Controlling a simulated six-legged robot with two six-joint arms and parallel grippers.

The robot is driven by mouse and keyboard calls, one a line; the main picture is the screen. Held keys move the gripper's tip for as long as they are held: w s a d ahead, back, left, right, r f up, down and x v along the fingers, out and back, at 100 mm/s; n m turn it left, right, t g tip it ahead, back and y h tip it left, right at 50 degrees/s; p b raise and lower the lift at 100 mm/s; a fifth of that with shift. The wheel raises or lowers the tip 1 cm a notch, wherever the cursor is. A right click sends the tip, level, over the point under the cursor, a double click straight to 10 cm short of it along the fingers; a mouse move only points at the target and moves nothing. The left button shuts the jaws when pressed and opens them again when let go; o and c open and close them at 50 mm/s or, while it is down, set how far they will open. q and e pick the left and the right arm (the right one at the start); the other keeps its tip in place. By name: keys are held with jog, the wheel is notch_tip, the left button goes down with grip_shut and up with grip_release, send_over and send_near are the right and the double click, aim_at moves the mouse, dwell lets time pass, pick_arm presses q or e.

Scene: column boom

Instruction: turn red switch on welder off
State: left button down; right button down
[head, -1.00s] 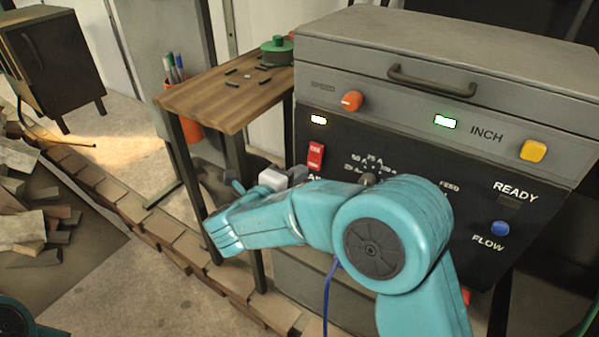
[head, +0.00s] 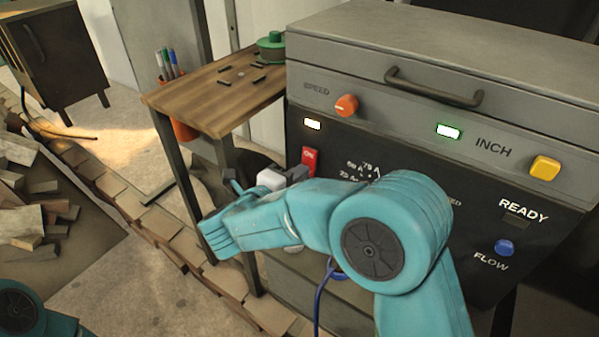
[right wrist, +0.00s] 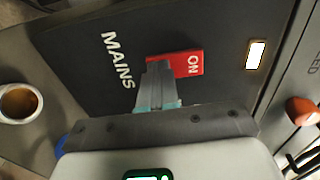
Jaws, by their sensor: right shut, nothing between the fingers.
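The red switch (head: 308,158) is on the dark front panel of the grey welder (head: 420,50), near its left side. In the right wrist view the red switch (right wrist: 189,63) shows the word ON, beside the label MAINS. My right gripper (head: 297,173) is at the switch's lower part in the head view. In the right wrist view its shut fingertips (right wrist: 158,72) overlap the end of the switch away from ON and hide it. I cannot tell whether they touch it. My left gripper is out of view; only part of my left arm shows at the lower left.
An orange SPEED knob (head: 346,106), a lit white lamp (head: 312,124), a yellow button (head: 545,168) and a blue FLOW knob (head: 504,247) are on the welder. A wooden table (head: 215,95) stands close on the left. Wood pieces (head: 30,215) lie at far left.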

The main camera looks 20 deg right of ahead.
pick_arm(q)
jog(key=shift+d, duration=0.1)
pick_arm(e)
jog(key=shift+r, duration=0.1)
jog(key=shift+s, duration=0.1)
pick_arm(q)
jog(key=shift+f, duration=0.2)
pick_arm(e)
jog(key=shift+w+d+f, duration=0.2)
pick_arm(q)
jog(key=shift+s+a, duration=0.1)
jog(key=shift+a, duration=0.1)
